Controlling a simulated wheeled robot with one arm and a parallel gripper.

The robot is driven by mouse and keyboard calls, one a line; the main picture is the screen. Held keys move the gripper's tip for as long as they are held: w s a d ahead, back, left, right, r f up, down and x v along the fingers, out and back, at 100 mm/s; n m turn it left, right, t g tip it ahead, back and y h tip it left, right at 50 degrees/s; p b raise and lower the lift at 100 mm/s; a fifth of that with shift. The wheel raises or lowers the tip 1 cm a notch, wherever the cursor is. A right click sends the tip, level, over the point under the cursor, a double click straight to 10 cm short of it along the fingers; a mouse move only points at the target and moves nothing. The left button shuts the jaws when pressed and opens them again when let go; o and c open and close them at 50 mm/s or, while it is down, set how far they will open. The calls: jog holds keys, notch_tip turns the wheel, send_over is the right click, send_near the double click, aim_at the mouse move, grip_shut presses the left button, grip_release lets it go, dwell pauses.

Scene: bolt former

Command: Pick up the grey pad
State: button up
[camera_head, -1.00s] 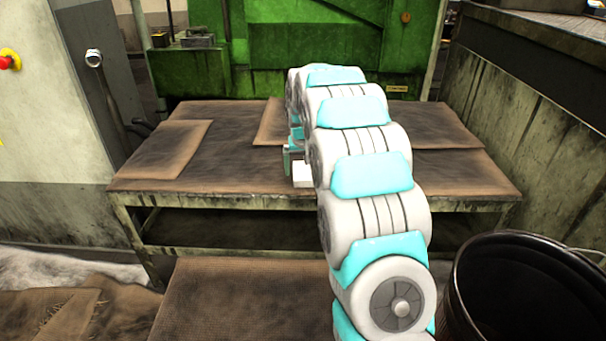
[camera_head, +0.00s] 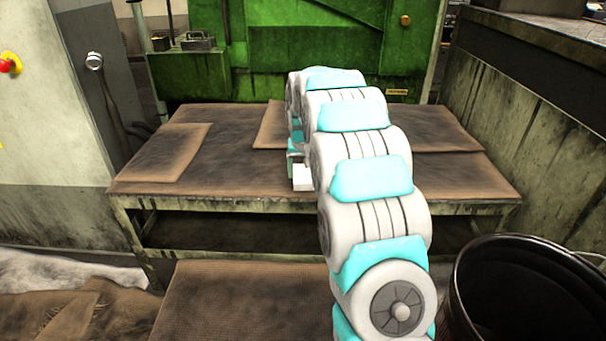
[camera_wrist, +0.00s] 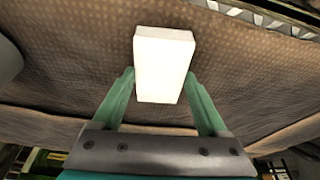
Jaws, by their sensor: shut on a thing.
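The pad (camera_wrist: 163,65) is a small pale block, nearly white in the wrist view, between the green fingers of my gripper (camera_wrist: 163,88). My gripper is shut on it. In the head view a part of the pad (camera_head: 302,178) shows at the lower left of my arm, over the front part of the brown-topped table (camera_head: 240,178). My arm hides most of the gripper there. I cannot tell whether the pad touches the table top.
Flat brown mats (camera_head: 168,152) lie on the table. A green machine (camera_head: 290,50) stands behind it. A black bucket (camera_head: 520,290) is at the lower right, and a grimy wall (camera_head: 545,135) bounds the right side. A grey cabinet (camera_head: 50,130) stands at the left.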

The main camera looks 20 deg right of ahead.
aim_at(303, 171)
jog(key=shift+r, duration=1.85)
jog(key=s+a, duration=0.3)
jog(key=s, duration=0.4)
jog(key=s+a+r+b, duration=0.1)
jog(key=s+a, duration=0.3)
jog(key=s, duration=0.3)
jog(key=shift+s+a+r, duration=0.15)
